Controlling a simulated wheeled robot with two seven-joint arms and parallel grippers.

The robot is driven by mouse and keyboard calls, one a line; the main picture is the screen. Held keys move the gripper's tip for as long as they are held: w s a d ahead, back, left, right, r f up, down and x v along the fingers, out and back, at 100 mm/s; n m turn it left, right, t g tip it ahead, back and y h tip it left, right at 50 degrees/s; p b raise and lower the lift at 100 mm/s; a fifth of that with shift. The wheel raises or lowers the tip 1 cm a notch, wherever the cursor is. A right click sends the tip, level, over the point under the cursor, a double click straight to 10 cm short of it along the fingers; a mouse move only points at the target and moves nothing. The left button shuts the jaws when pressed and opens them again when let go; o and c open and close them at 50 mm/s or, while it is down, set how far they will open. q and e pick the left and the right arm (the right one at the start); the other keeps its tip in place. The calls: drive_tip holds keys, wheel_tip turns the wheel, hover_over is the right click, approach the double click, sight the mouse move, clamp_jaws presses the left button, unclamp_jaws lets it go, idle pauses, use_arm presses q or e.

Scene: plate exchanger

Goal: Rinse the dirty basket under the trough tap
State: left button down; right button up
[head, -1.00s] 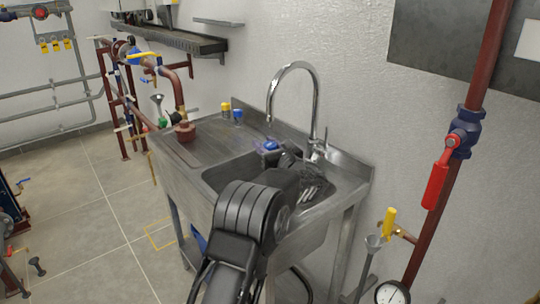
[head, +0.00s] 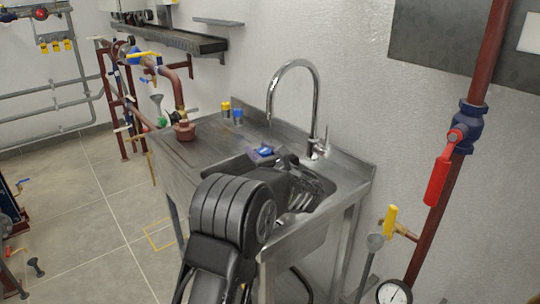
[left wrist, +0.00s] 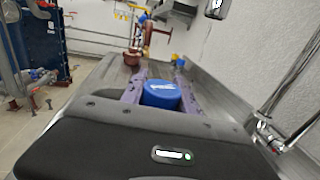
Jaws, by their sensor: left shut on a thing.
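My left gripper (head: 264,152) is shut on a blue, round-topped thing, which shows between the two purple-grey fingers in the left wrist view (left wrist: 161,94). Whether this is the basket, and whether it is dirty, I cannot tell; its lower part is hidden. The gripper is over the back left part of the steel trough (head: 318,238), below and a little left of the spout end. The chrome trough tap (head: 316,95) arches above the basin from its back edge; no water stream shows. My right gripper is not in view.
A yellow cup (head: 225,109) and a blue cup (head: 238,117) stand on the drainboard behind the gripper. A red-brown pipe fitting (head: 185,131) stands at its far left. A vertical pipe with a red-handled valve (head: 438,178) is at right. The left floor is mostly open.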

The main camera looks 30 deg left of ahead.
use_arm(q)
drive_tip(key=s, duration=0.3)
drive_tip(key=shift+d, duration=0.35)
drive_tip(key=shift+r, duration=0.1)
idle(1.2)
drive_tip(key=s+d+r+p, duration=0.1)
drive_tip(key=s+r+p, duration=0.2)
drive_tip(key=s, duration=0.1)
drive_tip(key=shift+s+d+r, duration=0.15)
drive_tip(key=shift+s+r, duration=0.25)
idle(0.4)
